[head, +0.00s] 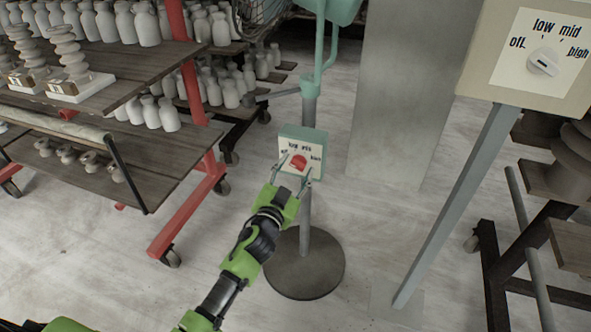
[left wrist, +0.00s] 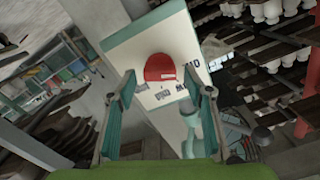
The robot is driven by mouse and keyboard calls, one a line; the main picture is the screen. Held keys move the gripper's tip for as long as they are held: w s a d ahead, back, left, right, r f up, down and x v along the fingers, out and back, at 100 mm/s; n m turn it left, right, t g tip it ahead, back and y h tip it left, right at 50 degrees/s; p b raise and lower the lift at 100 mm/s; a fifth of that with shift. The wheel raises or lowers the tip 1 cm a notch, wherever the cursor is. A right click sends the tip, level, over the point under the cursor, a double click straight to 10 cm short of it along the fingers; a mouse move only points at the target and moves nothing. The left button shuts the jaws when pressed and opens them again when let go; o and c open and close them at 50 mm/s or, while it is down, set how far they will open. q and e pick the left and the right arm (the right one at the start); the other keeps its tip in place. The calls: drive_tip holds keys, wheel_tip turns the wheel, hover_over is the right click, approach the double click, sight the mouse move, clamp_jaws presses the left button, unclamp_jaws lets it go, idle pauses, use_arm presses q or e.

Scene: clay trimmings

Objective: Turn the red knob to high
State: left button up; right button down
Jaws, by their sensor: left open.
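The red knob (head: 298,161) sits on a white dial plate on a small green box (head: 316,134) on a stand. The plate is marked with words that look like off, low, mid and high. In the left wrist view the red knob (left wrist: 160,67) lies ahead, between and beyond the fingertips. My left gripper (head: 295,176) is open in front of the plate, its fingers on either side of the knob; in the left wrist view its fingers (left wrist: 166,84) are spread apart. I cannot tell whether they touch the knob. My right gripper is not in view.
A white knob (head: 543,62) on a larger control box (head: 500,80) stands at the right. Shelves (head: 165,150) of white vases with red posts are at the left. The stand's round base (head: 305,275) is on the floor. A grey pillar (head: 405,90) rises behind.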

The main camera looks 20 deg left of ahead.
use_arm(q)
drive_tip(key=c, duration=1.1)
